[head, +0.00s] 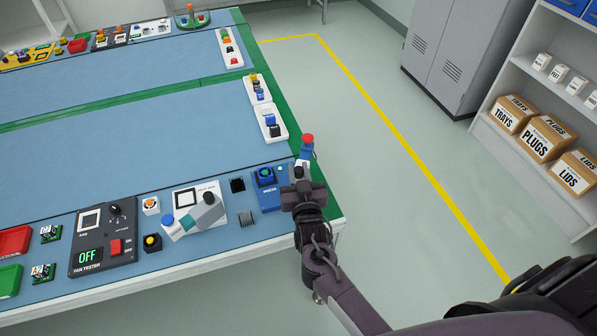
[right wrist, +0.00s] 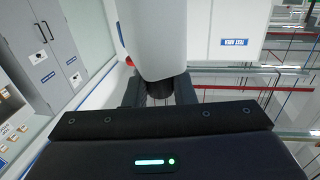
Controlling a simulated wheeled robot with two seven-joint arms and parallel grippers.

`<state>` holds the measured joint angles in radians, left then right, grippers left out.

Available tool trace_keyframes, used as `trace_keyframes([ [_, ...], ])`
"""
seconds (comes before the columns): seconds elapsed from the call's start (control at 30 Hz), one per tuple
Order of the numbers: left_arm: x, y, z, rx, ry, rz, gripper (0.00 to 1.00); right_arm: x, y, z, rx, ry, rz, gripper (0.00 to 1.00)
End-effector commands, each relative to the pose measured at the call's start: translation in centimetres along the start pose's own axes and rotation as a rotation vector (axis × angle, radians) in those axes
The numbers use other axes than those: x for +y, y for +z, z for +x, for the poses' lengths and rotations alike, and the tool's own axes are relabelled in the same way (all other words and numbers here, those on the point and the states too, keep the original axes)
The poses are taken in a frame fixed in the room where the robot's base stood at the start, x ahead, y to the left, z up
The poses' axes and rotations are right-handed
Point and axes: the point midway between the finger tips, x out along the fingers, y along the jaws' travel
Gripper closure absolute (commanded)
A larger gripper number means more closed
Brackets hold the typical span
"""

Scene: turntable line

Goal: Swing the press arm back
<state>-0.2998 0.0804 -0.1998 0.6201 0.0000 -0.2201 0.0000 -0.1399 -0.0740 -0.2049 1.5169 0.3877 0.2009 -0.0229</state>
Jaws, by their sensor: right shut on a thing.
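The blue press (head: 265,188), marked PRESS, stands near the right front corner of the blue-topped table. My right gripper (head: 302,183) is beside it, over the green table edge, and is shut. The press arm (head: 306,152), bluish with a red end, rises just beyond the gripper; its joint to the press is hidden by my gripper. In the right wrist view, a pale grey piece of the arm (right wrist: 153,38) with a dark end sits at the fingers, with a bit of red behind it. My left gripper is not in view.
White trays (head: 281,134) lie along the right edge. The floor right of the table is clear.

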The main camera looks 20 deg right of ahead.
Motion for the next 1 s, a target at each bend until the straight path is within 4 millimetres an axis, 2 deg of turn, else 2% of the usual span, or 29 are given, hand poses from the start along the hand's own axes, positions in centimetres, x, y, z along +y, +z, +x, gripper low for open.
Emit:
trace_keyframes([
  [0.1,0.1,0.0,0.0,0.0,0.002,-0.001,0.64,0.0,-0.1,0.0,0.001,0.0,0.003,1.0],
  [0.13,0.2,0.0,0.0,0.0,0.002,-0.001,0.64,0.0,-0.1,0.0,0.001,-0.001,0.003,0.73],
  [0.27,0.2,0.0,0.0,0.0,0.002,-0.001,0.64,0.0,-0.1,0.0,0.001,-0.001,0.002,0.57],
  [0.6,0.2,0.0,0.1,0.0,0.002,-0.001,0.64,0.0,0.0,-0.5,0.0,-0.001,0.002,0.57],
  [1.0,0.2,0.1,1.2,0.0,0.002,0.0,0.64,0.0,0.2,-6.7,-0.001,-0.001,0.002,0.57],
])
